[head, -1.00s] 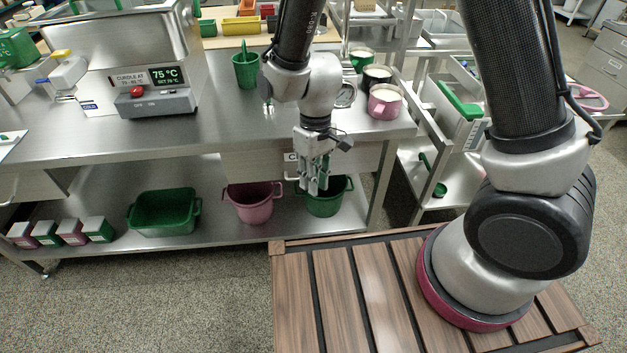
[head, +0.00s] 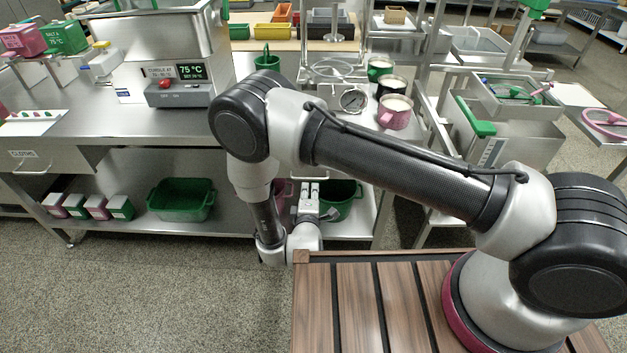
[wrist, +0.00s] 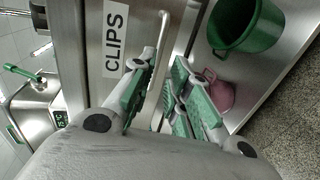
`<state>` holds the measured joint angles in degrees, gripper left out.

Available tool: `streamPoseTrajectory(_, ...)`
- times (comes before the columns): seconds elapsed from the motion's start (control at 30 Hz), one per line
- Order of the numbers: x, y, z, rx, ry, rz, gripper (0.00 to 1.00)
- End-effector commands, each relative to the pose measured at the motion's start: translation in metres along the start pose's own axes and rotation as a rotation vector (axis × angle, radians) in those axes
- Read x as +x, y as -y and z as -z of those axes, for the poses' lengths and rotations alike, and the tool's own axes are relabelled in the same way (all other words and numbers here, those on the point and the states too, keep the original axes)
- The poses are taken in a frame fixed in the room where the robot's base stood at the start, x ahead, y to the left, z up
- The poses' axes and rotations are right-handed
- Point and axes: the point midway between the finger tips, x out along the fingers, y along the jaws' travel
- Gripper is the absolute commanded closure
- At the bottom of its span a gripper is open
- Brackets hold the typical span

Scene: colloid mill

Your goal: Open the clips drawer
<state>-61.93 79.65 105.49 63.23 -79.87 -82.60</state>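The drawer front (wrist: 97,35) with a white CLIPS label (wrist: 115,38) fills the upper left of the wrist view. Its pale bar handle (wrist: 160,45) runs from the top toward my fingers. My gripper (wrist: 158,98) has green-padded fingers spread apart, with the handle's near end around the gap between them. I cannot tell whether a pad touches the handle. In the head view my gripper (head: 309,192) is below the bench top, in front of the drawer. My own arm hides most of the drawer there, and no opening of it shows.
A green bucket (wrist: 246,22) and a pink bucket (wrist: 214,93) stand on the lower shelf beside my gripper. A CLOTHS drawer (head: 30,165) is at the far left. Cups, including a pink one (head: 395,112), stand on the bench top. Floor before the bench is clear.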

Motion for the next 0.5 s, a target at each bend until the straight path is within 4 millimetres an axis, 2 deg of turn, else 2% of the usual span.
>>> streamPoseTrajectory(0.17, 0.012, -0.003, 0.000, -0.052, 0.000, -0.012, 0.82)
streamPoseTrajectory(0.5, 0.066, -0.003, 0.000, -0.050, -0.001, -0.010, 0.82)
